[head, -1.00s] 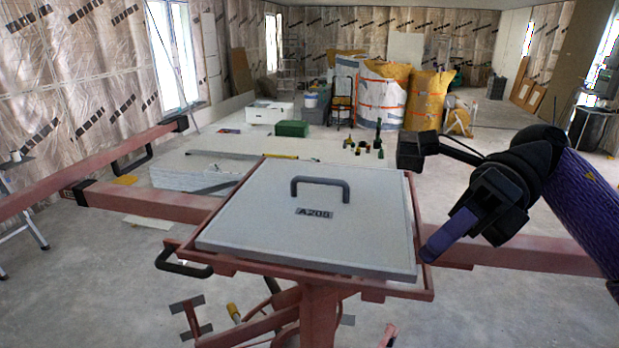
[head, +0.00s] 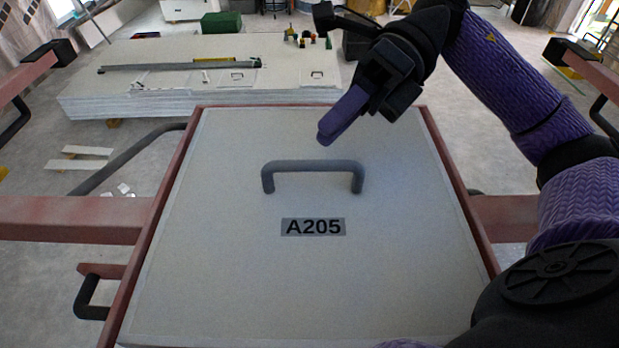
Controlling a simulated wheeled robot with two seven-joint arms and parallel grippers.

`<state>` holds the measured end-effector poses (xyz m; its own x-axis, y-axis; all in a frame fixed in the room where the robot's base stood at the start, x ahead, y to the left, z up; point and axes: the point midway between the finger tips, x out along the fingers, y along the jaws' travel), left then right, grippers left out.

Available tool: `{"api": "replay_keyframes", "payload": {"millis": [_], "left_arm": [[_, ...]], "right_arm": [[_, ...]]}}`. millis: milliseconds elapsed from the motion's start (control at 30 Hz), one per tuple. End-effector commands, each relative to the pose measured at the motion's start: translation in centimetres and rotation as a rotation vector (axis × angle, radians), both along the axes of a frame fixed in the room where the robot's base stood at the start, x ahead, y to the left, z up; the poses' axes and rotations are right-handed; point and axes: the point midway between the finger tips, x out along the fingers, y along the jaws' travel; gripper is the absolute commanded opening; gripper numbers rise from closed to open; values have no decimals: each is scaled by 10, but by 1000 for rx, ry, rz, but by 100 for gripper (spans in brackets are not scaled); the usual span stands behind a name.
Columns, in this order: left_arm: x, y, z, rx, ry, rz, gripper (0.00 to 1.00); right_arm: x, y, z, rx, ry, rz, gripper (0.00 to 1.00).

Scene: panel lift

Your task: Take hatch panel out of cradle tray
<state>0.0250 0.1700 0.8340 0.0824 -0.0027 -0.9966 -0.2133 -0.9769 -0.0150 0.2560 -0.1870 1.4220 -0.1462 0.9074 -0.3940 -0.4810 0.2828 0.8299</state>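The hatch panel (head: 230,260) is a flat pale grey square marked A205, with a dark grey bar handle (head: 313,167) on top. It lies in the red-framed cradle tray (head: 459,184), whose rails run along both sides of it. My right gripper (head: 332,130) comes in from the upper right. Its purple finger end appears above the panel, just beyond the handle and right of its middle, apart from the handle. Only one finger end shows clearly, so I cannot tell whether it is open or shut. My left gripper is not in view.
Red beams (head: 75,218) extend from the tray's sides, with a black grab handle (head: 92,297) at lower left. Behind stands a low stack of white boards (head: 150,95) with small tools on it. A green box (head: 221,22) is further back.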

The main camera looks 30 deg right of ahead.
Motion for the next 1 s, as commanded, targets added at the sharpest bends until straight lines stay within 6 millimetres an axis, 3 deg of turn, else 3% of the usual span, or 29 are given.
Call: {"api": "replay_keyframes", "payload": {"millis": [300,533,700,1000], "left_arm": [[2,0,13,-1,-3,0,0],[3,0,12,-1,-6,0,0],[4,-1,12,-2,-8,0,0],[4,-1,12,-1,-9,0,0]], "right_arm": [[-17,42,-24,0,2,1,35],[-17,45,-27,0,-1,-2,35],[-17,45,-27,-1,-1,-2,0],[-17,45,-27,-2,0,-1,0]]}}
